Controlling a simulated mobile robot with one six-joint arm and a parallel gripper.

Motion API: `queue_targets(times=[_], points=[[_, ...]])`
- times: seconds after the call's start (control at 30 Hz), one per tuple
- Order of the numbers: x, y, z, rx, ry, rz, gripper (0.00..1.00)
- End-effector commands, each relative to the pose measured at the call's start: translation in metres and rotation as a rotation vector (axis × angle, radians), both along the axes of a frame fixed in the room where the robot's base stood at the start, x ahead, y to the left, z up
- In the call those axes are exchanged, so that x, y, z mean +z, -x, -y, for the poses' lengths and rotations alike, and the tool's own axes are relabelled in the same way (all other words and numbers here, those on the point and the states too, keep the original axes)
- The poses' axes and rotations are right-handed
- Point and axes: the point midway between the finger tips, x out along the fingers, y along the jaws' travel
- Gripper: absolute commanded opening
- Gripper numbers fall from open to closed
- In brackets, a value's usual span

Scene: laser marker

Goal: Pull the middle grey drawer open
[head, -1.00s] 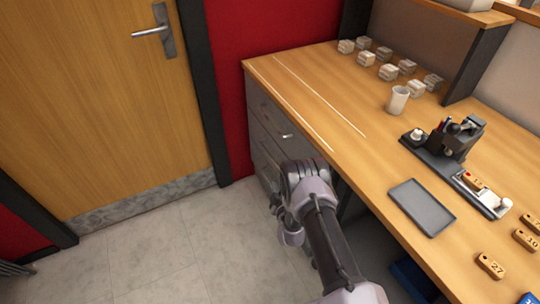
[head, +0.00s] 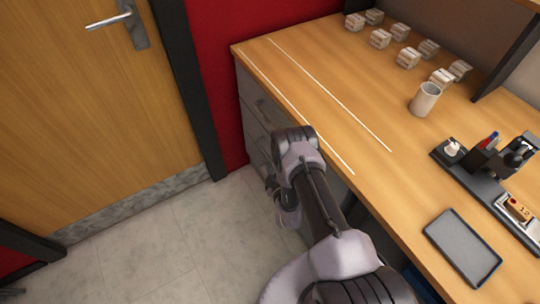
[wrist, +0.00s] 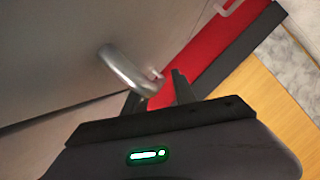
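The grey drawer unit (head: 250,110) stands under the left end of the wooden desk, its lower part hidden behind my arm. In the wrist view a grey drawer front (wrist: 60,60) fills the left, with a silver bar handle (wrist: 130,72) standing out from it. I cannot tell from this view which drawer it is. My gripper (wrist: 158,90) has its two dark fingers apart, with the handle just beyond them. I see nothing held. Whether a finger touches the handle is unclear. In the head view the fingertips are hidden behind my wrist.
The desk top (head: 330,110) overhangs close to my arm. A wooden door (head: 90,120) and red wall (head: 220,70) are at the left. The floor (head: 150,240) before the drawers is clear. A cup (head: 425,100) and a dark tray (head: 462,247) are on the desk.

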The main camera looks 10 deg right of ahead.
Motion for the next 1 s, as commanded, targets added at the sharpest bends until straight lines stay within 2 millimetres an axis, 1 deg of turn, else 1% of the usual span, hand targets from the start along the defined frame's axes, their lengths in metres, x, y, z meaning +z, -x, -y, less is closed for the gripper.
queue_targets(times=[0.27,0.37,0.43,1.0], points=[[-0.0003,0.0008,0.0002,0.000,0.000,0.000,0.32],[-0.0002,0.0007,0.0001,0.000,0.000,0.000,0.15],[-0.0002,0.0007,0.0001,0.000,0.000,0.000,0.01],[0.0000,0.0003,0.0001,0.000,0.000,0.001,0.00]])
